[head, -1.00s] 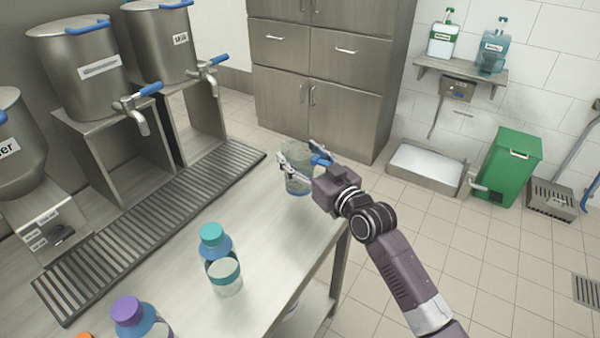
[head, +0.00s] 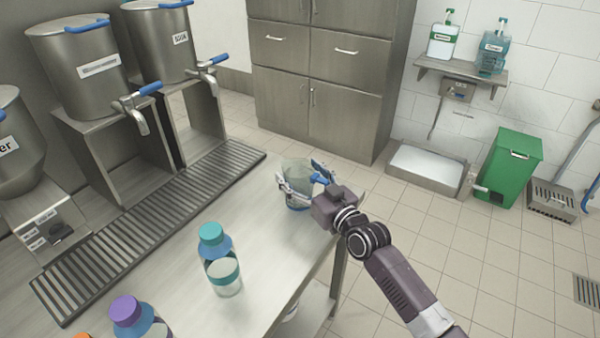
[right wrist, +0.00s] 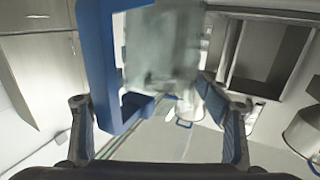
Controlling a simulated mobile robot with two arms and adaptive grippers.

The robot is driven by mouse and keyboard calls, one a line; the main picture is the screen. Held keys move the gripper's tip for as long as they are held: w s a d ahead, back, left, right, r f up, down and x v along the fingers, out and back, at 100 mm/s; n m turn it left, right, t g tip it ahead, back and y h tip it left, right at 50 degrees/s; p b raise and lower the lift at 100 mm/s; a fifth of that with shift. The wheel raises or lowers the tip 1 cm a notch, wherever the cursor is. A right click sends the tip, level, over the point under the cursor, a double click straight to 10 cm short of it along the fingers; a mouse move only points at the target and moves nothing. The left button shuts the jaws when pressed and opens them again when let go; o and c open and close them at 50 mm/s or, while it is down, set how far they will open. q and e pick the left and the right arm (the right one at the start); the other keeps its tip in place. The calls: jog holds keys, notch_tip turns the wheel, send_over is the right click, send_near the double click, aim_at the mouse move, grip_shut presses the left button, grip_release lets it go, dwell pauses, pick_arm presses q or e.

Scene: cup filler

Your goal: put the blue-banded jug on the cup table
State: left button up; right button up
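The blue-banded jug (head: 298,172), clear with a blue handle, is upright at the far right end of the steel table (head: 186,248). Its base appears to rest on the top. My right gripper (head: 304,183) is around its handle side, with spread fingers. In the right wrist view, the jug's handle (right wrist: 97,65) is near the left finger. The jug's clear body (right wrist: 165,50) is beyond the gap, and the fingers (right wrist: 158,125) stand apart with no clear grip. My left gripper is not in view.
A teal-capped bottle (head: 221,262) and a purple-capped bottle (head: 135,318) stand on the table nearer me. A slatted drip grate (head: 150,230) runs along its left side below several metal dispensers. A green bin (head: 512,170) stands at the right. The tabletop between bottle and jug is clear.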

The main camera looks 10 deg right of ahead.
jog(key=shift+o, duration=0.2)
jog(key=shift+s+r, duration=0.1)
jog(key=shift+s, duration=0.05)
jog(key=v, duration=1.1)
jog(key=shift+s+d+b, duration=0.25)
jog(key=shift+s+b, duration=0.05)
jog(key=shift+b, duration=0.15)
